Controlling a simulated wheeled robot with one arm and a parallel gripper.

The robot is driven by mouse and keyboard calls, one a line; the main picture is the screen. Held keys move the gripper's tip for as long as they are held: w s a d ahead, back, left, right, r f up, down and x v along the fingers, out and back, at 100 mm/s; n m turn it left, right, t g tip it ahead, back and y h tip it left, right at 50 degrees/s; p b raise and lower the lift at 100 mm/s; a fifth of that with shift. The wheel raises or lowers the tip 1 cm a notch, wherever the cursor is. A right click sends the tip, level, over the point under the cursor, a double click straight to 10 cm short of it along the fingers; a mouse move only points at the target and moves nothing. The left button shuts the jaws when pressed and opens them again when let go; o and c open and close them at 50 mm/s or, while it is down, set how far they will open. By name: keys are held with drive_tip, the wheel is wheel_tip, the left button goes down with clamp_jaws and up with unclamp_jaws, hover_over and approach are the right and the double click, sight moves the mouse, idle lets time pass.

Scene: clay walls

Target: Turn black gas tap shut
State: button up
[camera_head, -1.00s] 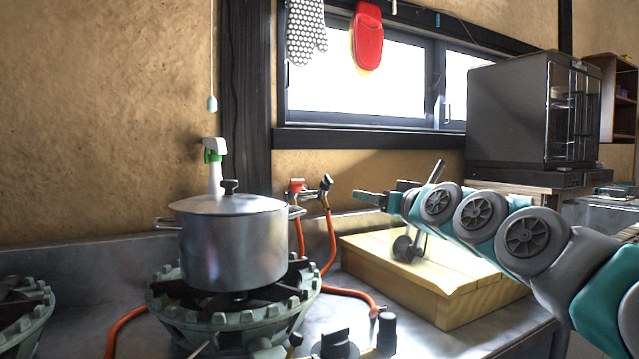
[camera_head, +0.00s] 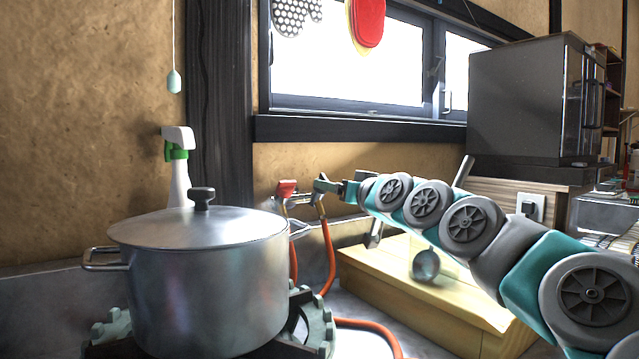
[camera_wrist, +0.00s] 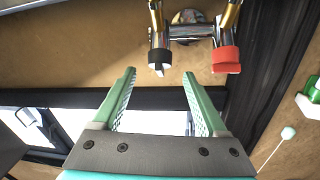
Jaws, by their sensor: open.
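The black gas tap (camera_wrist: 159,57) shows in the wrist view at the top, on a chrome pipe, with a pale tip pointing toward my gripper. My gripper (camera_wrist: 158,74) is open, with its two green fingers on either side of the black tap's line. Its fingertips are close to the tap, and nothing is held. In the head view my gripper (camera_head: 326,185) reaches the pipe from the right and covers most of the black tap. The red tap (camera_head: 287,188) stands to its left; it also shows in the wrist view (camera_wrist: 226,60), right of the black one.
A lidded steel pot (camera_head: 210,280) sits on a burner (camera_head: 322,325) at front left. An orange hose (camera_head: 330,255) hangs below the taps. A wooden box (camera_head: 390,285) lies under my arm. A spray bottle (camera_head: 179,170) stands behind the pot. A grey cabinet (camera_head: 515,105) is at right.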

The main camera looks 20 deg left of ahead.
drive_tip(key=shift+p+x, duration=0.4)
drive_tip(key=shift+x, duration=2.9)
clamp_jaws()
